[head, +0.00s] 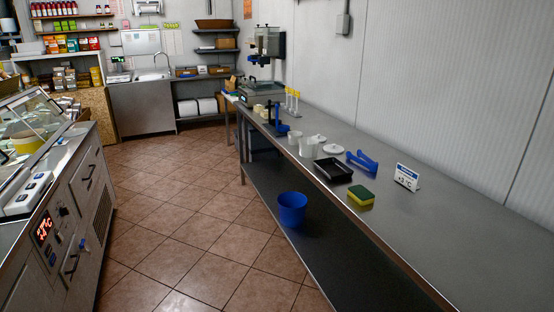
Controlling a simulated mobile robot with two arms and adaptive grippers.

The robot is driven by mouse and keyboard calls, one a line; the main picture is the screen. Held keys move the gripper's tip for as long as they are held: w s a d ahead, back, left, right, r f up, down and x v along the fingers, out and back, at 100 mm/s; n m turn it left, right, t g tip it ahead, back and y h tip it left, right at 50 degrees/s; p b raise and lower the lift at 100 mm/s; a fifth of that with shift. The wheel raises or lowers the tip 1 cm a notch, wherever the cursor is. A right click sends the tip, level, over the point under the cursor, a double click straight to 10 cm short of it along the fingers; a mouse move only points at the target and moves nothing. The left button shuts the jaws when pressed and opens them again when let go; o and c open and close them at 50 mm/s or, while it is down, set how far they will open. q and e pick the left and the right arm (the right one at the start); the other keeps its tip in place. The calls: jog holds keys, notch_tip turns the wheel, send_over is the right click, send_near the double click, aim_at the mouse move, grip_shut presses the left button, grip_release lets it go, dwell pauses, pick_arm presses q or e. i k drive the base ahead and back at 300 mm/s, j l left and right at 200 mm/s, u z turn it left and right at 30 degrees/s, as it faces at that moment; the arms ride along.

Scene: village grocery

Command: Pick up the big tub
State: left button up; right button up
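Two pale plastic tubs stand on the long steel table (440,232) at the right. The bigger tub (307,148) is the nearer one, close to the table's front edge. The smaller tub (294,137) is just behind and left of it. Two white round lids (333,150) lie flat nearby; the other lid (318,138) is farther back. The insides of the tubs are too small to tell. Neither of my grippers is in view.
A black tray (333,171), blue tool (362,160), sponge (361,195) and price sign (406,177) stand near the tubs. A blue bucket (292,209) is on the lower shelf. A glass counter (60,200) is at left. Tiled floor (190,220) between is clear.

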aim_at(308, 147)
jog(key=i+j+z, duration=0.15)
jog(key=i+z, duration=0.15)
jog(key=i, duration=0.15)
jog(key=i+z, duration=0.1)
jog(key=z, duration=0.4)
